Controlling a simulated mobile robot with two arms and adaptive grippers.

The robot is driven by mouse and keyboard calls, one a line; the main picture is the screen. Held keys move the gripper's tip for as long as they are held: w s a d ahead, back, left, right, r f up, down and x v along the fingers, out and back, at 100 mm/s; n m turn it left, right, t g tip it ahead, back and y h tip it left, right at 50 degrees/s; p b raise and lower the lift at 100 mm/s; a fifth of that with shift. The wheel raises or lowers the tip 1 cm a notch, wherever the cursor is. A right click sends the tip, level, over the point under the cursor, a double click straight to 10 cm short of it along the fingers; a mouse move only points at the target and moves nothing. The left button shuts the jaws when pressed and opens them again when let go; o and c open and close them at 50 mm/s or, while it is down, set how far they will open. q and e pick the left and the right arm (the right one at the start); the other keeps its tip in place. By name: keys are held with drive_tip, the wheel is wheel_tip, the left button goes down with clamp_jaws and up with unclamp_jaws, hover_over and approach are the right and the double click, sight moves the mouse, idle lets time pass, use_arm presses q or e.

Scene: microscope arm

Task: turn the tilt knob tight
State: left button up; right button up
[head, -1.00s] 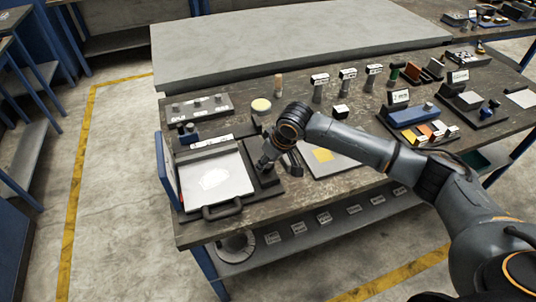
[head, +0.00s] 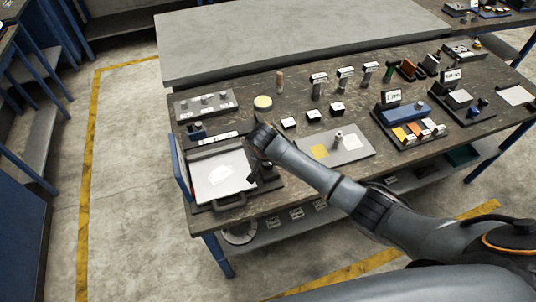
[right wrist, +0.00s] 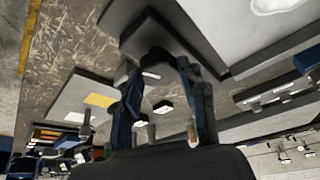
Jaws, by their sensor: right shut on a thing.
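A dark stand with a white plate (head: 215,182) and a front handle (head: 229,202) sits at the left front of the workbench. My right gripper (head: 256,172) is at the right edge of this plate, pointing down by a dark block (head: 268,181). In the right wrist view my right gripper (right wrist: 160,72) has its two fingers on either side of a dark rounded piece (right wrist: 158,58), and is shut on it. I take this piece to be the tilt knob; its outline is mostly hidden in the head view. My left gripper is not in view.
A grey plate with a yellow square (head: 345,147) and a small post lies to the right, under and beside my arm. More trays fill the bench's right side.

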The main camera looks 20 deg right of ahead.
drive_tip(key=shift+a+m+g+h+p, duration=0.1)
drive_tip(key=shift+m+g+h+p, duration=0.35)
drive_tip(key=shift+m, duration=1.25)
drive_tip(key=shift+w, duration=0.1)
drive_tip(key=o, duration=1.1)
drive_tip(key=shift+o, duration=0.2)
drive_tip(key=shift+r, duration=0.1)
drive_tip(key=v, duration=1.1)
drive_tip(key=shift+a+r, duration=0.2)
drive_tip(key=shift+r, duration=0.1)
drive_tip(key=shift+s, duration=0.25)
